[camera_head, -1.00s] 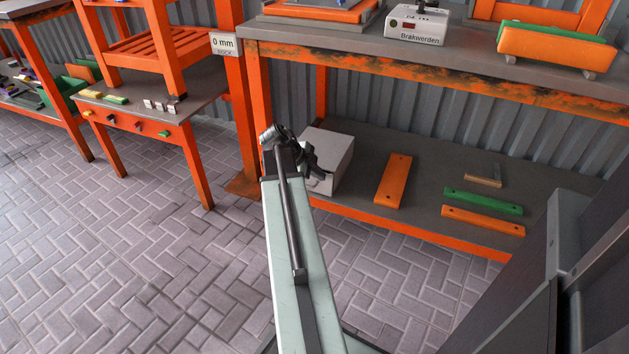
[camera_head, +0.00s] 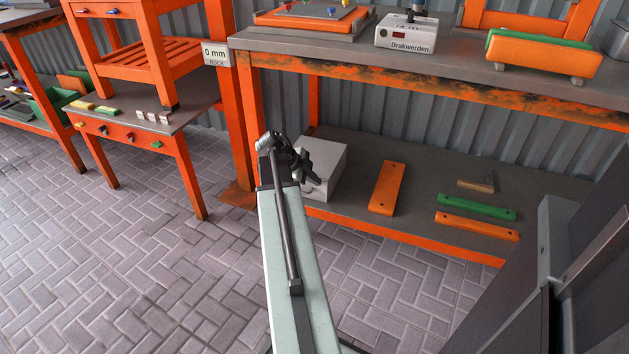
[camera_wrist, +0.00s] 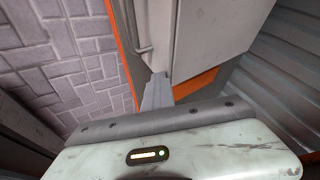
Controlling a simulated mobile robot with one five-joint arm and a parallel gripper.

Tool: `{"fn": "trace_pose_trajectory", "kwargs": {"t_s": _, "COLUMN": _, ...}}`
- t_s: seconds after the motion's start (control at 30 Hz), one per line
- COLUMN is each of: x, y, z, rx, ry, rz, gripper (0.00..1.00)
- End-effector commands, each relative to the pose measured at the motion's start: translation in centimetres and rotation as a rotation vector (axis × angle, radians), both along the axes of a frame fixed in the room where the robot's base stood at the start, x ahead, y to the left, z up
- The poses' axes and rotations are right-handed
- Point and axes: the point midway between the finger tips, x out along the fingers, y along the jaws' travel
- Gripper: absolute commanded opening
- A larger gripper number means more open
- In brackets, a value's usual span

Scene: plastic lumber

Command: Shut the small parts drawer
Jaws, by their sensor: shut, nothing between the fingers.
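A light grey box (camera_head: 328,168) stands on the lower shelf of the orange workbench, at its left end. It looks like the small parts drawer unit. In the wrist view the box (camera_wrist: 215,35) shows a narrow front face with a small bar handle (camera_wrist: 144,49). My gripper (camera_head: 308,167) is in front of the box's left side in the head view and hides part of it. In the wrist view my gripper (camera_wrist: 158,78) is shut and empty, its tip close below the handle. I cannot tell whether it touches the front, nor how far the drawer is out.
The lower shelf (camera_head: 350,170) also holds an orange plank (camera_head: 386,188), a green bar (camera_head: 475,206) and another orange bar (camera_head: 476,227). An orange bench post (camera_head: 248,125) stands left of the box. The paved floor (camera_head: 130,270) at left is clear.

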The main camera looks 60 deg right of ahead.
Motion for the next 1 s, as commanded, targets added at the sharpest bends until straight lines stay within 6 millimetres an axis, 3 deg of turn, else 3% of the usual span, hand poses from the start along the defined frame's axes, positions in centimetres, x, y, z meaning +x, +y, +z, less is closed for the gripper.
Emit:
{"fn": "trace_pose_trajectory", "kwargs": {"t_s": 0.17, "x": -0.6, "y": 4.4, "z": 0.0, "rx": 0.008, "ry": 0.001, "rz": 0.000, "gripper": 0.00}}
{"fn": "trace_pose_trajectory", "kwargs": {"t_s": 0.2, "x": 0.0, "y": 4.7, "z": 2.3, "rx": 0.008, "ry": 0.001, "rz": 0.000, "gripper": 0.00}}
{"fn": "trace_pose_trajectory", "kwargs": {"t_s": 0.3, "x": 0.9, "y": 6.0, "z": 4.6, "rx": 0.009, "ry": 0.000, "rz": -0.001, "gripper": 0.00}}
{"fn": "trace_pose_trajectory", "kwargs": {"t_s": 0.5, "x": 2.2, "y": 8.2, "z": 7.4, "rx": 0.011, "ry": 0.001, "rz": -0.002, "gripper": 0.00}}
{"fn": "trace_pose_trajectory", "kwargs": {"t_s": 1.0, "x": 2.7, "y": 9.0, "z": 7.9, "rx": 0.011, "ry": 0.000, "rz": -0.004, "gripper": 0.00}}
